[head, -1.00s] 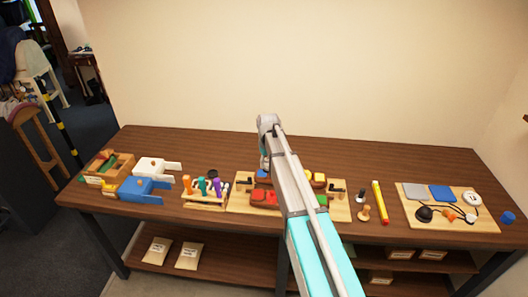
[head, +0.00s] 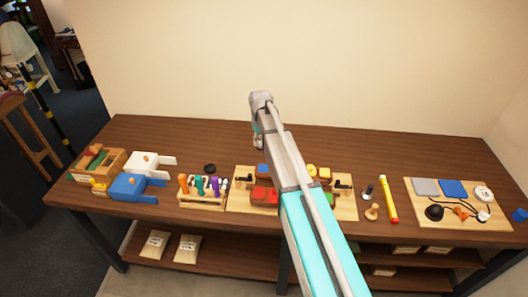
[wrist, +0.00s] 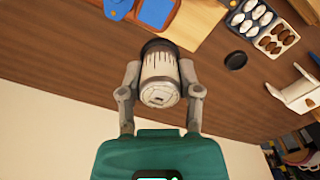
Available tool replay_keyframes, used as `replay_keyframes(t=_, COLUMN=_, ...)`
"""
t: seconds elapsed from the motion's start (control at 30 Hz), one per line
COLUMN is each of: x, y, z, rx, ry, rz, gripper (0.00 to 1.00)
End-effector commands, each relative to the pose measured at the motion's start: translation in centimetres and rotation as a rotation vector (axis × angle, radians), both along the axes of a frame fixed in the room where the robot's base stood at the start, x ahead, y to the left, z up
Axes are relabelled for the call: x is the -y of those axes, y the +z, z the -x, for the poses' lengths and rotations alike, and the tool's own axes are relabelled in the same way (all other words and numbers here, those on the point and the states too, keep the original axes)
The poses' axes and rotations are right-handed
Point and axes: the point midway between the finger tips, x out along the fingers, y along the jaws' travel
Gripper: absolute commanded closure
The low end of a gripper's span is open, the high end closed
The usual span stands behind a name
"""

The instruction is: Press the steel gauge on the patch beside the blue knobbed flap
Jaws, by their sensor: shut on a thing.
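My gripper (wrist: 160,93) is shut on a light grey, steel-looking cylinder with a dark far rim, the gauge (wrist: 160,70). It is held above the brown tabletop. In the head view my gripper (head: 257,138) is behind the wooden board in the middle, partly hidden by my arm. I cannot tell whether this is the task's flap. A blue piece (wrist: 154,12) on the wooden board also shows at the top of the wrist view.
A black disc (head: 210,168) lies behind the tool rack (head: 203,203). A white box (head: 146,161) stands at the left. The middle board (head: 344,208) carries coloured blocks. A second board (head: 412,213) lies right. The rear tabletop is clear.

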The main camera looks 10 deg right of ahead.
Motion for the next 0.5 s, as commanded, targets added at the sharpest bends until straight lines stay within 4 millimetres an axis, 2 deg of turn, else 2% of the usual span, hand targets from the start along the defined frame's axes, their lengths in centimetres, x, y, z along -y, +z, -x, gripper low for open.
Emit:
replay_keyframes(t=0.33, x=1.7, y=-0.1, z=0.0, rx=0.0, ry=-0.022, rz=0.0, gripper=0.9)
replay_keyframes(t=0.5, x=1.9, y=-0.8, z=0.0, rx=0.0, ry=-0.025, rz=0.0, gripper=0.9)
